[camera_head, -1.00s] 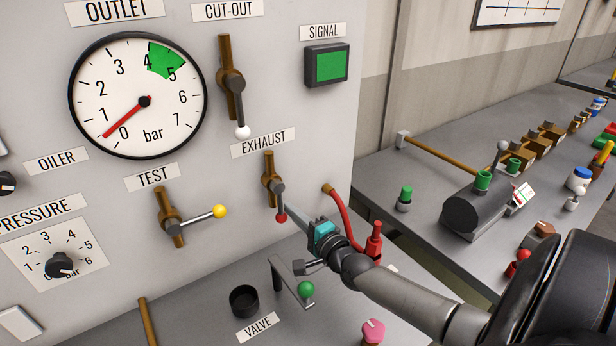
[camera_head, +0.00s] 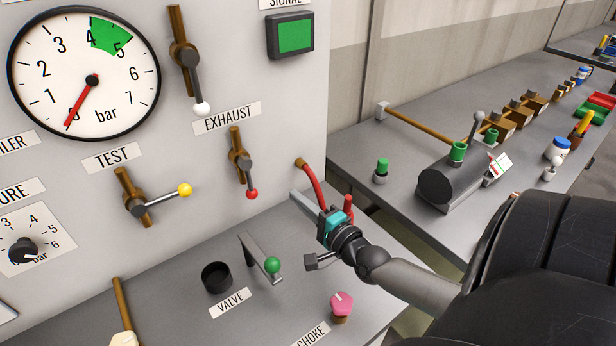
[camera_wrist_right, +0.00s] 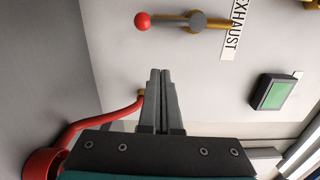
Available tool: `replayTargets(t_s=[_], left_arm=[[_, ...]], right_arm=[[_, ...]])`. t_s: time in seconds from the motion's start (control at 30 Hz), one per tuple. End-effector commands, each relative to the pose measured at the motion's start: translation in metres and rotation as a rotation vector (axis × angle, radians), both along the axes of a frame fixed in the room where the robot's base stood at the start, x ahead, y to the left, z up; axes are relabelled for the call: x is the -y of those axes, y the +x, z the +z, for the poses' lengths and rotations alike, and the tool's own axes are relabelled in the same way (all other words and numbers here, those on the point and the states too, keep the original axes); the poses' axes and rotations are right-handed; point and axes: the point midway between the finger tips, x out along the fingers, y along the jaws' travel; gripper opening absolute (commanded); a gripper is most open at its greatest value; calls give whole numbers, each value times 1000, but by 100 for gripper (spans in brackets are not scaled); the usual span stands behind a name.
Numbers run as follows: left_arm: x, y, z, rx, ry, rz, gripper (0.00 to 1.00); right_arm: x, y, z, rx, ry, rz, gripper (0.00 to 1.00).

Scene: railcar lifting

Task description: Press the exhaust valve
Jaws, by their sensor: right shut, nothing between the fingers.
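The exhaust valve (camera_head: 240,162) is a brass fitting on the grey panel under the EXHAUST label. Its short lever hangs down and ends in a red knob (camera_head: 251,194). The knob shows in the right wrist view (camera_wrist_right: 142,21) with the valve body (camera_wrist_right: 198,22) beside it. My right gripper (camera_head: 293,195) is right of the red knob and apart from it. Its fingers (camera_wrist_right: 159,72) are together and empty in the wrist view, and point toward the panel. My left gripper is not in view.
The test valve (camera_head: 185,190) with a yellow knob is to the left. A green-knobbed lever (camera_head: 272,265) and a pink knob (camera_head: 341,303) stand on the ledge below. A red hose (camera_head: 315,182) runs behind my right gripper. A workbench (camera_head: 400,165) is at the right.

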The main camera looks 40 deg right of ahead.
Motion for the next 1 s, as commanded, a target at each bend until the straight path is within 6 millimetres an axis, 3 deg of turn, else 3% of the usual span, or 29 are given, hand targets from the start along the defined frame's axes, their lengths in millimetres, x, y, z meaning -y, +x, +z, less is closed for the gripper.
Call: replayTargets(t_s=[0.3,0.47,1.0], left_arm=[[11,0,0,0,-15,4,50],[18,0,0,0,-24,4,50],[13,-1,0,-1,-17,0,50]], right_arm=[[-2,-24,0,0,0,1,0],[-1,-25,0,1,0,1,0],[-2,-25,0,0,0,0,0]])
